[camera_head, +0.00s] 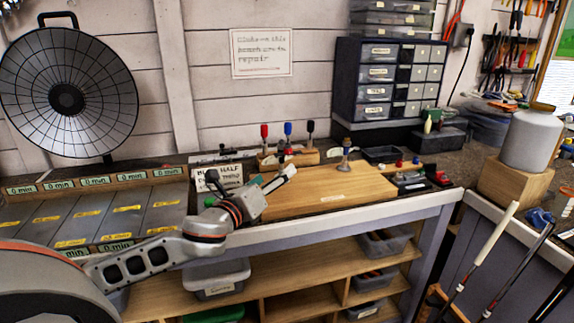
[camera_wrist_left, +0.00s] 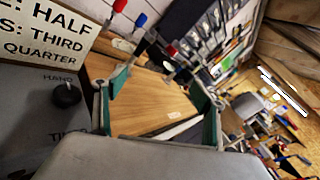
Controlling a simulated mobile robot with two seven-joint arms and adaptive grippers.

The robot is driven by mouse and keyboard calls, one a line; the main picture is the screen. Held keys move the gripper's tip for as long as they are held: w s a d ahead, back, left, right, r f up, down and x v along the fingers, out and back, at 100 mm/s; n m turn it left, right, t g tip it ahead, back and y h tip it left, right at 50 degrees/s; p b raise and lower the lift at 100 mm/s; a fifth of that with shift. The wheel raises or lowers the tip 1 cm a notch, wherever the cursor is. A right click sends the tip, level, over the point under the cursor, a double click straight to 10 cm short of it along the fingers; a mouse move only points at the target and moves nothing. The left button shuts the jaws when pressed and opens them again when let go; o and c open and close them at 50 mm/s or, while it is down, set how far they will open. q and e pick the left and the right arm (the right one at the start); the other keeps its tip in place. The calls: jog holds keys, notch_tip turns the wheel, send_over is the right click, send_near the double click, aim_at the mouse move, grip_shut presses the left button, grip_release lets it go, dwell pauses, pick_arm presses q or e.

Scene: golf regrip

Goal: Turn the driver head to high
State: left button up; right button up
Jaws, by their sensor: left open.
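A small brass-coloured piece (camera_head: 345,155) stands upright on the board's back edge. I cannot tell which thing is the driver head, and no high mark is readable. My right gripper is not in view.
Red, blue and black handled tools stand in a wooden rack (camera_head: 287,157) behind the board. A lettered sign (camera_head: 205,181) stands left of my gripper. A drawer cabinet (camera_head: 385,85) is at the back. Golf clubs (camera_head: 490,237) lean at the right. The board's middle is clear.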

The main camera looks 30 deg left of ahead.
aim_at(295, 166)
pick_arm(q)
jog(key=shift+w+r, duration=0.1)
jog(key=shift+w, duration=0.4)
jog(key=shift+w+a, duration=0.15)
jog(key=shift+w, duration=1.2)
jog(key=shift+w+a, duration=0.15)
jog(key=shift+w, duration=1.2)
jog(key=shift+c, duration=0.3)
